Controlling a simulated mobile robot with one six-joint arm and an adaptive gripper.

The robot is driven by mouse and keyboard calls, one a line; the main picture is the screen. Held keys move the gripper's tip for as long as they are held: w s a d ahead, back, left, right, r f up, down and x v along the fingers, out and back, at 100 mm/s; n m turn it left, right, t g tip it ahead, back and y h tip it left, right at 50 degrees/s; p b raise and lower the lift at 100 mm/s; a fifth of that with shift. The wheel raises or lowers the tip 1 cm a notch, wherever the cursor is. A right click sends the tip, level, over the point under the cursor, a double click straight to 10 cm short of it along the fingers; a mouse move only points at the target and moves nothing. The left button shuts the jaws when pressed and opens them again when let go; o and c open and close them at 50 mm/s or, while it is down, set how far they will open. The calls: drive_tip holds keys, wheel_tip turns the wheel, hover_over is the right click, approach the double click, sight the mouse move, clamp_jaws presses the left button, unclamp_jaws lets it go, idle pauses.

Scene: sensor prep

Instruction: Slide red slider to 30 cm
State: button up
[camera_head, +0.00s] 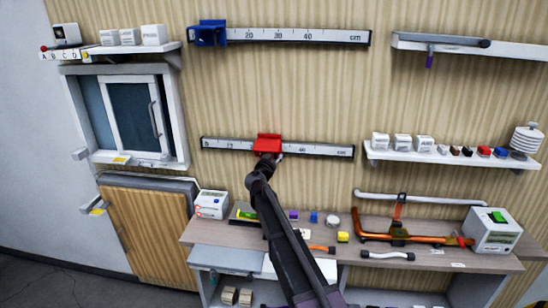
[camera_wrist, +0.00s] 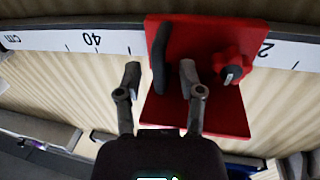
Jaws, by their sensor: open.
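The red slider (camera_head: 267,143) sits on the lower wall ruler (camera_head: 330,151), left of the 40 mark in the head view. In the wrist view, where the scale appears upside down, the slider (camera_wrist: 222,108) lies between the 40 and a partly covered number starting with 2. Its plate hides the marks beneath. A dark upright tab (camera_wrist: 160,58) and a red knob (camera_wrist: 232,68) stick out from it. My gripper (camera_wrist: 160,76) is open, one finger on each side of the tab. The right finger overlaps the red plate; contact is unclear. My gripper (camera_head: 272,158) is just below the slider in the head view.
An upper ruler with a blue slider (camera_head: 209,33) is above. A shelf (camera_head: 440,158) with small blocks is at the right. A workbench (camera_head: 215,236) with pipes and tools is below. The wall beside the ruler is clear.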

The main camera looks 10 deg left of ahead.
drive_tip(key=shift+w+d, duration=0.1)
drive_tip(key=shift+w, duration=0.05)
clamp_jaws()
drive_tip(key=d, duration=1)
